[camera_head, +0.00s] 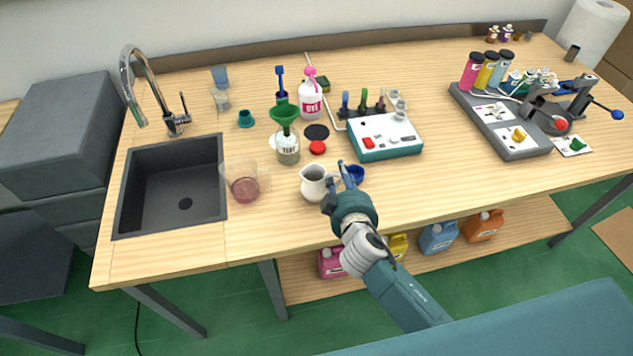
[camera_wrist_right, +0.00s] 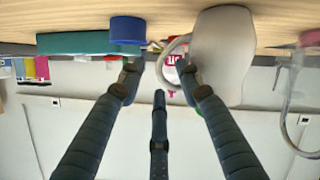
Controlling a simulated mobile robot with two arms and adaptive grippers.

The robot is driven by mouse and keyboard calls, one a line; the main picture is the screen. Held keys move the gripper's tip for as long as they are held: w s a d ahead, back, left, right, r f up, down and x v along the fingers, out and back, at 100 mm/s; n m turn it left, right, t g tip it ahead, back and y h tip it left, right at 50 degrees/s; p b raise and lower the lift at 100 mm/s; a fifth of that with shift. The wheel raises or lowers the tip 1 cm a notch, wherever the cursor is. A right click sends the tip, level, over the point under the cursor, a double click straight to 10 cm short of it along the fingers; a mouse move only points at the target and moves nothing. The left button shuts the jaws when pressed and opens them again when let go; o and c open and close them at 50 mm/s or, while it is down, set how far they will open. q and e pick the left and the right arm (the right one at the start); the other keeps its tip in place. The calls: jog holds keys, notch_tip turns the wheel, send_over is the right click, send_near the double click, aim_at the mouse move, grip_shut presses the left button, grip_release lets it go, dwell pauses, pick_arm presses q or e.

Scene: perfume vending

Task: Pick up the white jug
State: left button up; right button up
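The white jug (camera_head: 313,185) stands upright on the wooden table, left of my right gripper (camera_head: 336,177). In the right wrist view, which is upside down, the jug (camera_wrist_right: 222,55) stands close by, with its handle (camera_wrist_right: 164,62) turned towards the space between my fingertips. The right gripper (camera_wrist_right: 160,78) is open, with its fingers spread near the handle side. One finger overlaps the jug body in that view; I cannot tell whether it touches. My left gripper is not in view.
A blue cup-like piece (camera_head: 354,175) is just right of the gripper. A glass beaker with reddish liquid (camera_head: 245,188) stands left of the jug, and a bottle with a green funnel (camera_head: 288,150) behind it. A teal-sided device (camera_head: 385,136) is behind right. The table front is clear.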

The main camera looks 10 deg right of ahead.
jog(key=shift+w+d+f, duration=0.1)
jog(key=shift+w+f, duration=0.2)
jog(key=shift+w, duration=0.3)
grip_shut()
jog(key=shift+r, duration=0.35)
